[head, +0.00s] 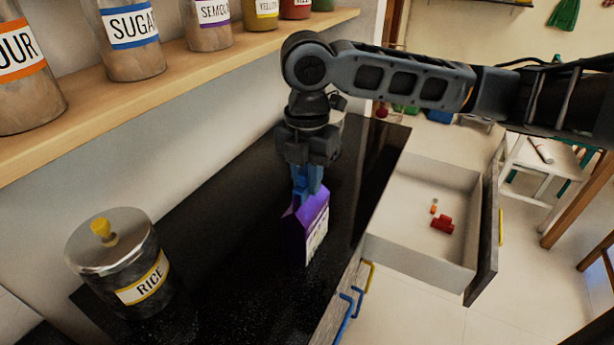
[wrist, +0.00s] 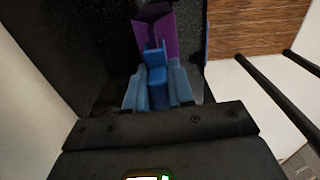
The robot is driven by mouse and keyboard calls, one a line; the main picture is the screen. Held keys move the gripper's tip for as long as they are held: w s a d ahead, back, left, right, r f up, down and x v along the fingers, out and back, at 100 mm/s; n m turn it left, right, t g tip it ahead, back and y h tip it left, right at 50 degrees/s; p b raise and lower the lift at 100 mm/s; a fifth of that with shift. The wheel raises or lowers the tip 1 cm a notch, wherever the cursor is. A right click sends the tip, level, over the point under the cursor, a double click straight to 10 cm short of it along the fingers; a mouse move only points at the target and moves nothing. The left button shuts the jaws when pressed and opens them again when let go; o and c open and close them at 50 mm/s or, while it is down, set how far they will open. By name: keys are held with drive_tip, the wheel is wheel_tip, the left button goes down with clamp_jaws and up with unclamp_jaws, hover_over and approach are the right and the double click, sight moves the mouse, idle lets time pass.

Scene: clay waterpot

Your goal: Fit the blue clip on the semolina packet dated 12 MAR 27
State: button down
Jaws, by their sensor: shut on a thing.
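A purple packet (head: 306,228) stands upright on the black counter, with a pale printed panel on its right side. Its print and any date are too small to read. My gripper (head: 307,186) points down right above the packet's top. In the wrist view, my gripper (wrist: 155,88) has its light blue fingers shut on the blue clip (wrist: 156,78). The clip's far end overlaps the top of the purple packet (wrist: 155,32). I cannot tell whether the clip is around the packet's top edge or only against it.
A rice jar (head: 119,262) stands at the counter's left. An open drawer (head: 420,253) at right holds a red clip-like object (head: 442,224) and a small orange item (head: 434,207). A shelf (head: 190,62) with labelled jars runs along the wall. Bare black counter (head: 215,235) lies between jar and packet.

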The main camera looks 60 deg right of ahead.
drive_tip(key=shift+f, duration=0.1)
idle(0.3)
drive_tip(key=c, duration=0.9)
unclamp_jaws()
drive_tip(key=shift+r, duration=3.9)
